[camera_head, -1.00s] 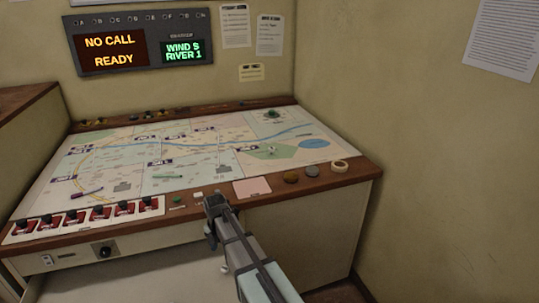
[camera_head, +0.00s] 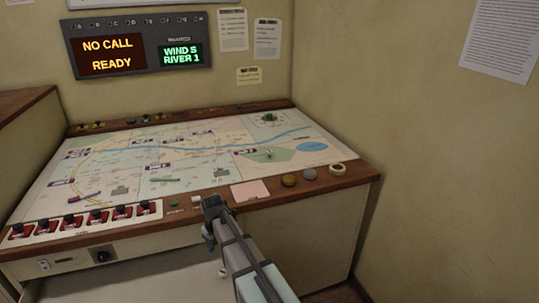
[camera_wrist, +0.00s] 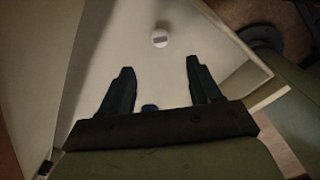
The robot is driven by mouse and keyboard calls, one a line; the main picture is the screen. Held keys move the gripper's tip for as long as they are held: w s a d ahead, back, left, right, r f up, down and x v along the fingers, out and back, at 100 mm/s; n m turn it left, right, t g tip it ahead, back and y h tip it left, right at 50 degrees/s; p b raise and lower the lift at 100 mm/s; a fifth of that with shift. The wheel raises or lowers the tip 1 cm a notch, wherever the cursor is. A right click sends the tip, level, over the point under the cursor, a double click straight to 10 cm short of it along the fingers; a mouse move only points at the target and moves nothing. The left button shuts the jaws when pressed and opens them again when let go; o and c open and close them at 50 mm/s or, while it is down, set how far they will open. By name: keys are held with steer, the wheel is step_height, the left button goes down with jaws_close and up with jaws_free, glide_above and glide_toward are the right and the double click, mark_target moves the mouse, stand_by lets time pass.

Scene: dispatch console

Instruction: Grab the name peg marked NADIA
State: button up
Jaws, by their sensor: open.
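No name NADIA can be read in either view. In the wrist view a small round white piece with a grey label (camera_wrist: 160,38) lies on a pale surface ahead of my fingers; its lettering is too small to read. My gripper (camera_wrist: 159,65) is open, its two dark fingers apart and short of the white piece. A small blue thing (camera_wrist: 150,107) shows between the finger bases; I cannot tell what it is. In the head view my gripper (camera_head: 209,238) hangs at the console's front edge. A small white spot (camera_head: 222,272) shows beside my arm, low over the pale area.
The console has a map top (camera_head: 180,160) with small dark labels. Along its front are red switches (camera_head: 85,219), a pink pad (camera_head: 250,190), round pieces (camera_head: 289,180) and a tape ring (camera_head: 337,169). A pale, open drawer-like surface (camera_head: 140,280) lies below. A wall stands right.

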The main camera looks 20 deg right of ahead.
step_height(320, 180, up, 32)
steer(key=m, duration=0.3)
glide_above(269, 151)
steer(key=f, duration=1.8)
steer(key=shift+s+f, duration=0.15)
steer(key=shift+s, duration=0.05)
steer(key=c, duration=1.1)
